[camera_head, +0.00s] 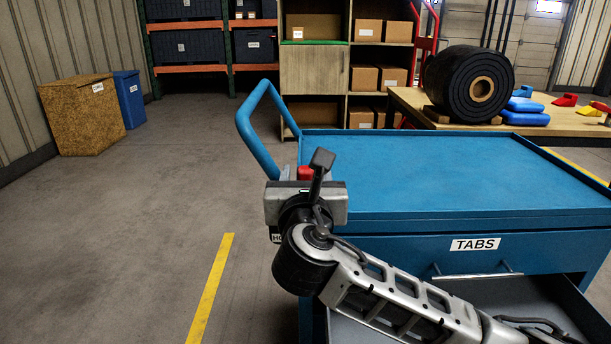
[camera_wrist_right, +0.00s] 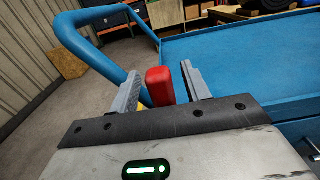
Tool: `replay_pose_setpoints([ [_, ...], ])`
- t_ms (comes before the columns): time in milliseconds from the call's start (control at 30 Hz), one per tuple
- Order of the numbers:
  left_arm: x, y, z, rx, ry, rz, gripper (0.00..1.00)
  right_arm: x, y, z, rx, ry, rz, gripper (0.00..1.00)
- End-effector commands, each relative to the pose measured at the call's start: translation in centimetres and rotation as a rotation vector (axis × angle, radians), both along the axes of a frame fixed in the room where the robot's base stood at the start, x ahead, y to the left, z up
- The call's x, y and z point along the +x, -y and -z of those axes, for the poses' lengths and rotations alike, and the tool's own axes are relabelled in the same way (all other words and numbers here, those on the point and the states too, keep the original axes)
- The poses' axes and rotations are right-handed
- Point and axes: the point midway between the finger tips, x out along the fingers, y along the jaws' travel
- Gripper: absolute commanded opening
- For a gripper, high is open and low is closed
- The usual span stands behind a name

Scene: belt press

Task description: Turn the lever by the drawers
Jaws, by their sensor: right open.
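A red lever (camera_wrist_right: 160,86) stands between the two open fingers of my right gripper (camera_wrist_right: 158,88) in the right wrist view. Bare space shows between the lever and the right finger; I cannot tell whether the left finger touches it. In the head view a small part of the red lever (camera_head: 305,173) shows at the left edge of the blue drawer cart (camera_head: 450,170), mostly hidden by my right gripper (camera_head: 308,180). The cart has a drawer labelled TABS (camera_head: 475,245), and a lower drawer (camera_head: 545,318) stands pulled out. My left gripper is not in view.
The cart's blue handle (camera_head: 258,125) rises left of my right gripper. A wooden table (camera_head: 560,127) with a large black roll (camera_head: 468,85) stands behind the cart. The cart top is clear. Open floor (camera_head: 130,220) lies to the left.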

Motion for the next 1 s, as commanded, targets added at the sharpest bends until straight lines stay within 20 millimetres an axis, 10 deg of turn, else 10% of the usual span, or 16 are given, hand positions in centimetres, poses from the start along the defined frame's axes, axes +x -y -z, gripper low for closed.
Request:
replay_pose_setpoints([
  [500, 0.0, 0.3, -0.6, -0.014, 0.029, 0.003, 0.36, 2.2, 0.0, 0.0, 0.000, 0.000, -0.001, 0.47],
  [700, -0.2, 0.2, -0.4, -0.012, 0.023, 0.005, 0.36, 2.2, 0.0, 0.0, 0.000, 0.000, -0.001, 0.00],
  [1000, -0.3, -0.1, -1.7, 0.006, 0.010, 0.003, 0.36, 2.2, -0.7, -0.4, -0.051, -0.005, 0.000, 0.00],
])
